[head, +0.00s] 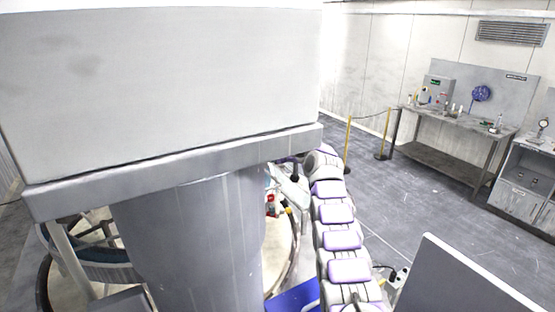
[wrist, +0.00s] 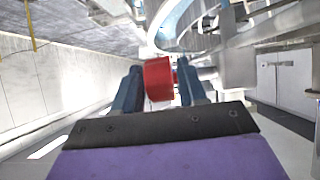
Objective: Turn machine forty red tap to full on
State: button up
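The red tap (wrist: 159,79) shows in the wrist view as a short red knob between the two blue fingers of my gripper (wrist: 160,88). The knob fills nearly all the room between the fingers, and they appear closed on its sides. In the head view a small red part (head: 271,200) shows low beside the grey column, near the far end of my arm. My gripper is mostly hidden there. The tap's mounting and any on or off marking cannot be made out.
A large grey machine housing (head: 160,90) on a thick column (head: 195,235) fills the left of the head view. A round pale platen (head: 283,250) lies below. A workbench (head: 445,129) stands at the back right. The floor between is mostly clear.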

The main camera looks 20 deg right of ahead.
jog(key=shift+o, duration=0.7)
jog(key=shift+d+f, duration=0.1)
jog(key=shift+s, duration=0.1)
jog(key=shift+s+d+r+b, duration=0.25)
jog(key=shift+s+b, duration=0.2)
jog(key=shift+b, duration=0.55)
jog(key=b+v, duration=0.7)
jog(key=v, duration=0.9)
jog(key=shift+r, duration=0.2)
jog(key=shift+w, duration=0.1)
